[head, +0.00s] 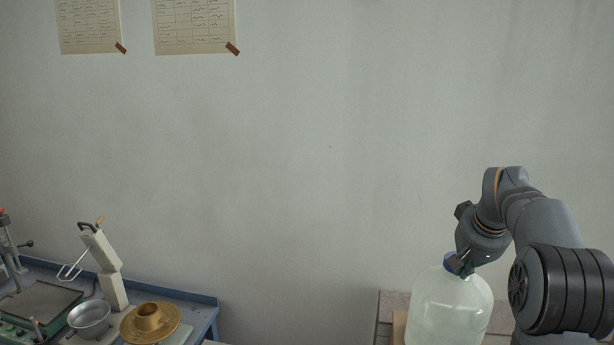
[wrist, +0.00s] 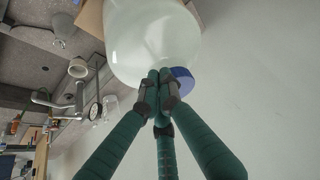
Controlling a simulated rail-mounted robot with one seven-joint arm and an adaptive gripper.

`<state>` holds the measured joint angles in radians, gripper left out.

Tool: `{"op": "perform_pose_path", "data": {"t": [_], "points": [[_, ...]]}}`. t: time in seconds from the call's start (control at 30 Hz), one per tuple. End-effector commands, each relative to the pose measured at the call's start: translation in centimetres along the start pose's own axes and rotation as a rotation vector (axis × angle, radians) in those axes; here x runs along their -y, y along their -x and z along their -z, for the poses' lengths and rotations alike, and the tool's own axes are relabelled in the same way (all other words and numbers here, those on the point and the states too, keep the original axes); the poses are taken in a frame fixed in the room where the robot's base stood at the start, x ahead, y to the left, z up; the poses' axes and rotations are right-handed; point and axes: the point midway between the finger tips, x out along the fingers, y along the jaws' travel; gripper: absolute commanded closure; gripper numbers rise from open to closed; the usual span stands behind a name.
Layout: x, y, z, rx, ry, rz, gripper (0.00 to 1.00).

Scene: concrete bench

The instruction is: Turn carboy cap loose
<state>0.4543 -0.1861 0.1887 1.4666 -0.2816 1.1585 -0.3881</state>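The carboy (head: 449,312) is a large clear, pale-tinted bottle standing upright at the lower right of the head view. In the wrist view its pale body (wrist: 155,45) fills the top middle. Its blue cap (head: 449,261) is on the neck; it also shows in the wrist view (wrist: 184,80), partly hidden behind a fingertip. In the head view my gripper (head: 463,266) is at the cap's right.
A blue-edged bench (head: 205,302) at the lower left holds a metal bowl (head: 89,318), a brass dish (head: 151,322) and a white stand-like device (head: 104,262). A brown block (head: 399,327) is beside the carboy. The wall area between bench and carboy is clear.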

Motion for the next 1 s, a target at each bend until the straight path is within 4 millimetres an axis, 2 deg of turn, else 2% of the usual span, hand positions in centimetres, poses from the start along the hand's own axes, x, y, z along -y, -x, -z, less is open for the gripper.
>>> {"op": "perform_pose_path", "data": {"t": [0.67, 1.0], "points": [[-0.19, -0.27, 0.4, 0.0, 0.0, 0.0, 1.0], [-0.98, -0.29, 0.33, 0.001, -0.001, -0.001, 1.0]]}}
